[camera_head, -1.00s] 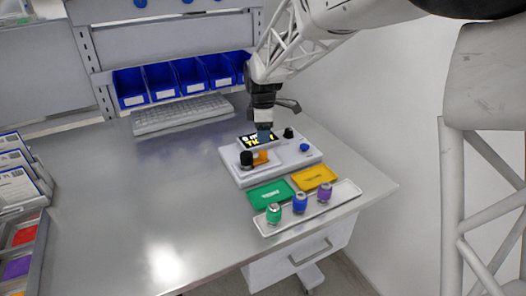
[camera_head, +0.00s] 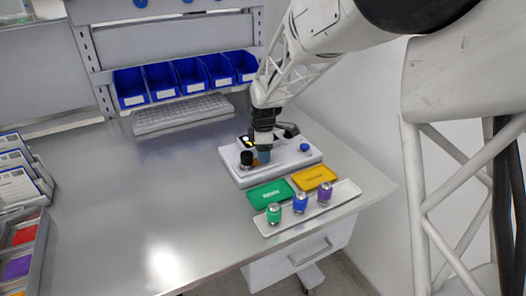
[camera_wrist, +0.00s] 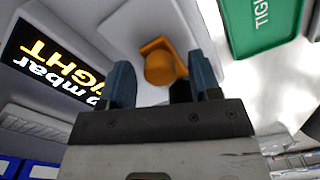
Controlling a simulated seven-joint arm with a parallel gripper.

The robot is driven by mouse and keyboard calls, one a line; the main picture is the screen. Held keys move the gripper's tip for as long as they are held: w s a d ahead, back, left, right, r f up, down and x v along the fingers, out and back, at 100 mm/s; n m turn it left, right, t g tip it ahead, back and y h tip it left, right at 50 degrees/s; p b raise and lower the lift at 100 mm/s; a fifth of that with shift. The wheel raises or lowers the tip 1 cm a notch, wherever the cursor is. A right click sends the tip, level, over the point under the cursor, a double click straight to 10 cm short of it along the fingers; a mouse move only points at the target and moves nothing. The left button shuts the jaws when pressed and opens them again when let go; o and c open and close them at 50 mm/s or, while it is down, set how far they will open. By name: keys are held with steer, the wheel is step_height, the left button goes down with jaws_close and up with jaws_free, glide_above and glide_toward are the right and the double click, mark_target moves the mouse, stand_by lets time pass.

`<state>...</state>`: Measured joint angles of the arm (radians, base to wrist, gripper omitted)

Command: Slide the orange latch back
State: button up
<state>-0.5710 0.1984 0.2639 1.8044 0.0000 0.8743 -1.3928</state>
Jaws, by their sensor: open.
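The orange latch (camera_wrist: 160,62) sits on the white device (camera_head: 282,170). In the wrist view it lies between the two blue fingertips of my gripper (camera_wrist: 162,82). My gripper is open, one finger on each side of the latch. Contact with it cannot be told. In the head view my gripper (camera_head: 264,156) is low over the device and hides most of the latch (camera_head: 256,163). The device's display (camera_wrist: 45,62) shows the word "TIGHT" in yellow in the wrist view.
A black knob (camera_head: 246,159) stands close left of my gripper, and a blue button (camera_head: 305,147) is at the device's right. A green tray (camera_head: 270,194), a yellow tray (camera_head: 314,177) and a white tray (camera_head: 330,204) with three capped containers lie in front.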

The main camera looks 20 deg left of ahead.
jaws_close()
steer(key=shift+w+d, duration=1)
steer(key=shift+d, duration=0.05)
jaws_free()
steer(key=shift+r, duration=0.2)
step_height(320, 180, up, 8)
steer(key=shift+f, duration=0.25)
